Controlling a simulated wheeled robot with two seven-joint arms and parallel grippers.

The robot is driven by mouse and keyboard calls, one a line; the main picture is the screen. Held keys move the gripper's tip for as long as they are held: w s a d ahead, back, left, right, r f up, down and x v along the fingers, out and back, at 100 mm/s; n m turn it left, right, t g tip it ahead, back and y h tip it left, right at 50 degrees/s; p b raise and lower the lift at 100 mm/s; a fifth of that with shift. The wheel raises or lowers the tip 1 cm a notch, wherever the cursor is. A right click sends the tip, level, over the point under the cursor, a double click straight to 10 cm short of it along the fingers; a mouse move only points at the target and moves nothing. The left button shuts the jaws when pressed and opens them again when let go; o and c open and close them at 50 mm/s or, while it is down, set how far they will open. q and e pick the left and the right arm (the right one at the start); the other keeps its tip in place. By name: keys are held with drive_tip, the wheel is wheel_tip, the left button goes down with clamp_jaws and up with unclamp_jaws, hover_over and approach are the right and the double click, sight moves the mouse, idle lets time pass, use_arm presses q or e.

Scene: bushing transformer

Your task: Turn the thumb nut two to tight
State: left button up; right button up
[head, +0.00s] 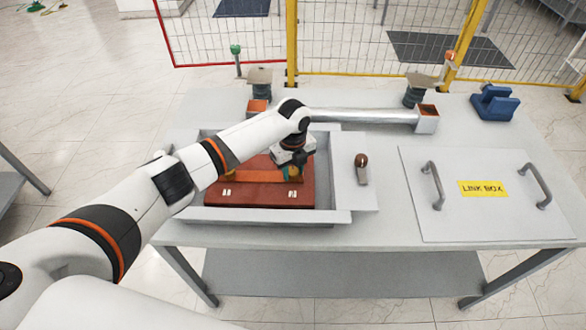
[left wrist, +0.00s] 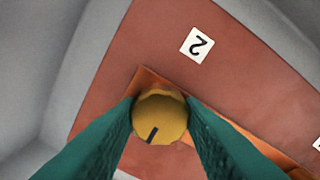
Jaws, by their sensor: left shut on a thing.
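A yellow thumb nut (left wrist: 160,110) with a dark line mark on its top shows in the left wrist view, beside a white label with the number 2 (left wrist: 198,45). My left gripper (left wrist: 160,122) has its two green fingers shut on this nut, one on each side. The nut sits over an orange strip (left wrist: 232,124) on a reddish-brown board (left wrist: 135,50). In the head view my left gripper (head: 294,172) reaches down to the board (head: 260,196) inside the grey open box. The gripper hides most of the nut there. My right gripper does not show.
The grey box (head: 270,217) has raised walls around the board. A grey lid marked LINK BOX (head: 460,218) with two handles lies on the table at the right. A small knobbed piece (head: 362,170), a metal bar (head: 365,116) and a blue object (head: 494,102) stand on the table.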

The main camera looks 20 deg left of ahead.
sight(293, 170)
use_arm(q)
drive_tip(key=shift+w+r, duration=0.1)
drive_tip(key=shift+r, duration=0.05)
drive_tip(key=o, duration=1)
wheel_tip(293, 170, up, 12)
drive_tip(key=b, duration=0.2)
drive_tip(key=shift+b, duration=0.35)
